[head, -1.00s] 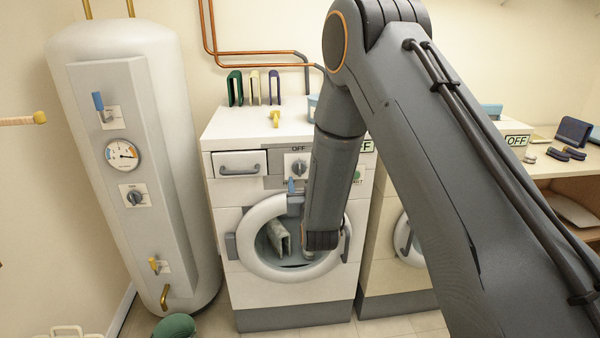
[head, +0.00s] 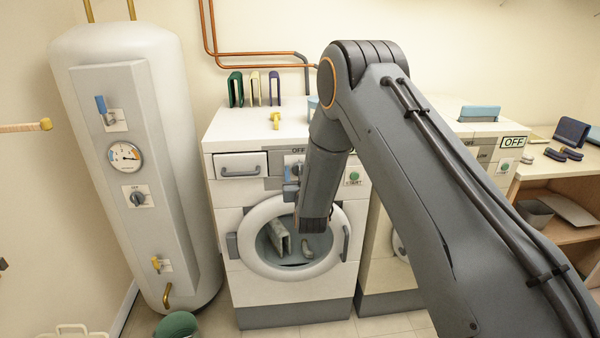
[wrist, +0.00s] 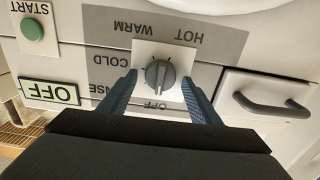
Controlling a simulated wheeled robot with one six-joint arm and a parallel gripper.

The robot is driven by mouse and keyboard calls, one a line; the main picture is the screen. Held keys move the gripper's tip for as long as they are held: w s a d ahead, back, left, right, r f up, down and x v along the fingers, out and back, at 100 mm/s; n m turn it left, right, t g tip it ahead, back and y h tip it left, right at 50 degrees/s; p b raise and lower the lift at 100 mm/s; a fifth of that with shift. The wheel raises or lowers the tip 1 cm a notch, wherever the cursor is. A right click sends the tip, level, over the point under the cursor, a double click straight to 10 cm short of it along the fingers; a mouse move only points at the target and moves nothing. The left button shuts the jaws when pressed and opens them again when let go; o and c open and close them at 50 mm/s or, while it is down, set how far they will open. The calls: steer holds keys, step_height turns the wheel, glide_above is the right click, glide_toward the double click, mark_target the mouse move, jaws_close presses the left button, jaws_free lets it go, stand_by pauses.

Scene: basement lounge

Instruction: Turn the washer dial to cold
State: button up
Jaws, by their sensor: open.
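The white washer (head: 230,270) stands against the back wall in the head view. Its grey dial (wrist: 160,75) is centred in the wrist view on a pale square plate; that view is upside down. HOT, WARM, COLD, a partly hidden label ending in NSE, and OFF surround it. The dial's ridge runs roughly in line with OFF; its exact pointer is hard to make out. My gripper (wrist: 158,80) is open, with one blue finger on each side of the dial. Contact is not clear. In the head view, my arm partly covers the dial area.
A green START button (wrist: 32,29) and an OFF display (wrist: 49,92) are beside the dial panel. A drawer with a grey handle (wrist: 270,106) is on the other side. The round door (head: 250,262) is below. A tall white boiler (head: 75,190) stands left.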

steer(key=c, duration=1)
steer(key=shift+m+b, duration=0.3)
steer(key=m+b, duration=0.3)
steer(key=shift+d+f+m, duration=0.1)
steer(key=shift+f+m, duration=0.05)
steer(key=shift+m, duration=0.15)
steer(key=m+b, duration=0.4)
steer(key=m, duration=0.1)
steer(key=shift+d, duration=0.1)
steer(key=m+b, duration=0.4)
steer(key=m, duration=0.1)
steer(key=shift+f+m, duration=0.15)
steer(key=shift+m, duration=0.25)
steer(key=m+b, duration=0.3)
steer(key=m, duration=0.1)
steer(key=shift+d+f+m+b, duration=0.1)
steer(key=shift+m+b, duration=0.2)
steer(key=shift+b, duration=0.1)
